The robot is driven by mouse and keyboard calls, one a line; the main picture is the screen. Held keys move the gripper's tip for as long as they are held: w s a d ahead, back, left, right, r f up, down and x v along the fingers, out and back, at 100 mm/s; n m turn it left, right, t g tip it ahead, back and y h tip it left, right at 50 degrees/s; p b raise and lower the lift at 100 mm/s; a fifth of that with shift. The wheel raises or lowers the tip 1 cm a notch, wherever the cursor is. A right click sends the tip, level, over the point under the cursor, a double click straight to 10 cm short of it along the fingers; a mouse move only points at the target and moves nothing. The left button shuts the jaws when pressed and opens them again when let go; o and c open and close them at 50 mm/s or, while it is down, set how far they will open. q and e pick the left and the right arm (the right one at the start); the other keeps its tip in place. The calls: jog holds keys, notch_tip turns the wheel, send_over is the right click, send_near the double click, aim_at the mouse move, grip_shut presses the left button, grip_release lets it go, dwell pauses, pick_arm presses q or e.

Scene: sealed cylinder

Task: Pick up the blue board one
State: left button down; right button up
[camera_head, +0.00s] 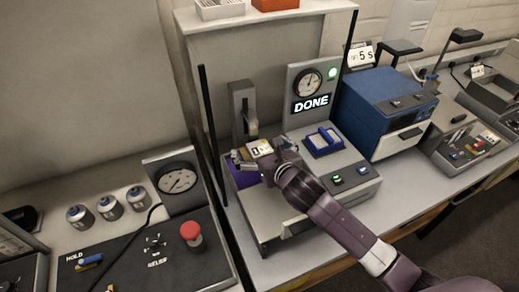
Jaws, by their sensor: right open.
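A blue-purple board (244,180) lies on the grey bench machine, partly hidden under my right gripper. My right gripper (240,160) is open, with its fingers over or beside this board. I cannot tell whether they touch it. A small white and yellow label (259,147) shows at the gripper; its marking is too small to read surely. A second blue piece, a blue-framed plate with a raised blue handle (323,140), sits on the machine to the right, apart from the gripper. My left gripper is not in view.
A grey lever post (243,110) stands behind my gripper. A blue box machine (388,108) is to the right. A black panel with a red button (191,232) is at the left. A shelf (265,15) hangs above.

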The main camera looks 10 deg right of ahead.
jog(key=c, duration=1.3)
jog(key=shift+r, duration=0.1)
